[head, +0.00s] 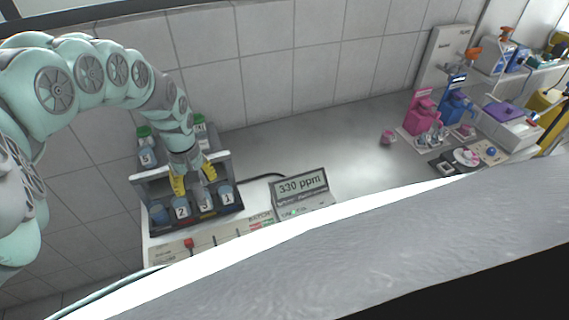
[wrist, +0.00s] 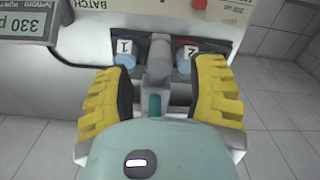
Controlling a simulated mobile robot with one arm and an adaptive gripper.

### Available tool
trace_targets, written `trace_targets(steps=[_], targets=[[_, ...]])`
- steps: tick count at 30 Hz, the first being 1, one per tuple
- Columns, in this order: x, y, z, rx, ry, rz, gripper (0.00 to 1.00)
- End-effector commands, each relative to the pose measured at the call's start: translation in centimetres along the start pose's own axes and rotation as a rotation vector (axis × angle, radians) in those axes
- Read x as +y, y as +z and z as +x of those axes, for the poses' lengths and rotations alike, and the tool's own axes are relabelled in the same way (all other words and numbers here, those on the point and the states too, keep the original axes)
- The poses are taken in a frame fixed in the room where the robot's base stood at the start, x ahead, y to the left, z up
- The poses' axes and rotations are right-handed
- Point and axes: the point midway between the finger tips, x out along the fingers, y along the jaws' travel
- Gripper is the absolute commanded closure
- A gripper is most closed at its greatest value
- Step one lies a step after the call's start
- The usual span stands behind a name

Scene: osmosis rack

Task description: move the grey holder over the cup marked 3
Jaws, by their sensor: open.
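The grey holder (wrist: 158,62) stands between my open yellow fingers in the wrist view, with a gap on both sides. My gripper (head: 193,180) reaches down over the rack, and the holder (head: 196,188) shows partly between its fingers in the head view. The cup marked 3 (head: 205,203) is in the front row, between the cup marked 2 (head: 181,209) and the cup marked 1 (head: 227,196). In the wrist view, cup 1 (wrist: 124,52) is left of the holder and cup 2 (wrist: 188,58) right; cup 3 is hidden there.
Green-capped bottles (head: 146,150) stand behind the rack (head: 150,182). A panel with a red knob (head: 189,243) and a 330 ppm display (head: 299,183) lie in front and to the right.

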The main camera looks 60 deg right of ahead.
Motion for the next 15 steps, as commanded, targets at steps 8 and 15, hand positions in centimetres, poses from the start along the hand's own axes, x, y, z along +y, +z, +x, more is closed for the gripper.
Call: trace_targets(steps=[8, 15], targets=[[-0.2, -0.4, -3.9, 0.009, -0.002, -0.004, 0.44], [-0.2, -0.2, -6.5, 0.006, -0.002, -0.002, 0.44]])
